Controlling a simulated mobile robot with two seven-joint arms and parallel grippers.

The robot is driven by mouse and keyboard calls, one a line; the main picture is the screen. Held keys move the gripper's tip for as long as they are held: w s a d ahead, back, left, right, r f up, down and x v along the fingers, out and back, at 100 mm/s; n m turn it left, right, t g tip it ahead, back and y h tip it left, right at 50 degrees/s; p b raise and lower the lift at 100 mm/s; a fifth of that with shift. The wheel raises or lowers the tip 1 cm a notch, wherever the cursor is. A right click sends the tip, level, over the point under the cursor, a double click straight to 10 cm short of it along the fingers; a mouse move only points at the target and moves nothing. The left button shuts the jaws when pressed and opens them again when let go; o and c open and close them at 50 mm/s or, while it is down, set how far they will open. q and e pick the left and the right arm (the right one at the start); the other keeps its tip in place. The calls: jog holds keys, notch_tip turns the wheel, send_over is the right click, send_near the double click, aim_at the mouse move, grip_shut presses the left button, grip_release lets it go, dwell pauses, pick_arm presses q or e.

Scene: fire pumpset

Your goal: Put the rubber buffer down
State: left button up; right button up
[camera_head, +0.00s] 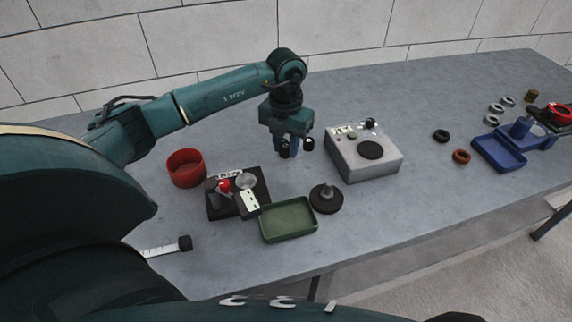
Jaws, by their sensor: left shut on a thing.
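My left gripper (294,147) hangs over the middle of the table, pointing down, left of the grey box. It is shut on a small dark thing, taken to be the rubber buffer, mostly hidden between the fingers. I cannot make out its shape, or whether it touches the table. A black round disc with a metal stud (326,198) stands on the table below and to the right of the gripper. My right gripper is not in view.
A grey box with a black disc on top (364,154) stands to the right. A green tray (289,235), a dark fixture with a red knob (222,205) and a red bowl (186,168) are nearer the left. Loose rings (461,156) and a blue tray (500,158) lie far right.

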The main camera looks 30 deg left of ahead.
aim_at(286, 173)
pick_arm(q)
notch_tip(286, 173, down, 6)
jog(key=shift+f, duration=0.1)
dwell(0.4)
jog(key=shift+f, duration=0.15)
jog(key=o, duration=1)
jog(key=shift+o, duration=0.2)
jog(key=shift+r, duration=0.35)
notch_tip(286, 173, up, 12)
jog(key=shift+f+b, duration=0.2)
jog(key=shift+b, duration=0.1)
